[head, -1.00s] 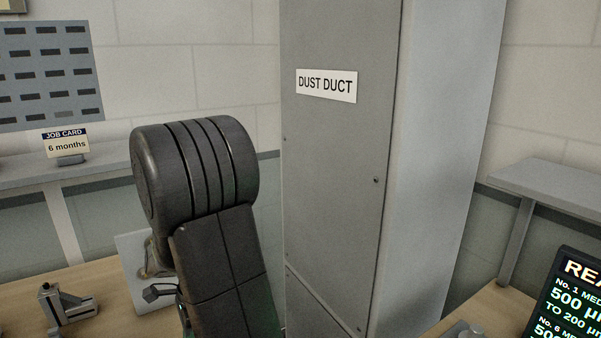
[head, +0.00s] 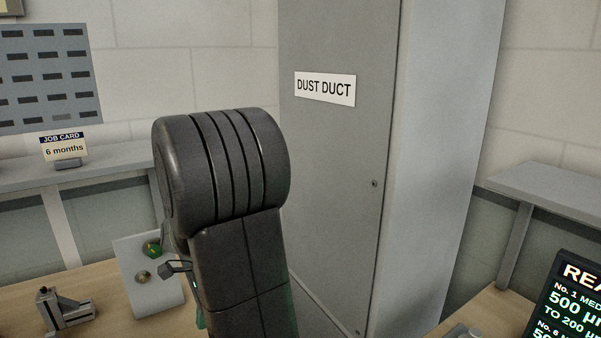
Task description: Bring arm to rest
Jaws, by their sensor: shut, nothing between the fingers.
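My dark arm stands in the middle left of the head view, with its thick ribbed joint at the top and a link running down out of the picture. My gripper's fingers do not show; they are hidden behind the arm or outside the picture. A small dark part sticks out at the arm's left edge, and I cannot tell what it is.
A tall grey dust duct (head: 335,150) stands behind and right of the arm. A pale panel with knobs (head: 166,296) is close to the arm's left. A small clamp-like fixture (head: 66,310), a job card (head: 64,147) and a dark screen (head: 570,300) also show.

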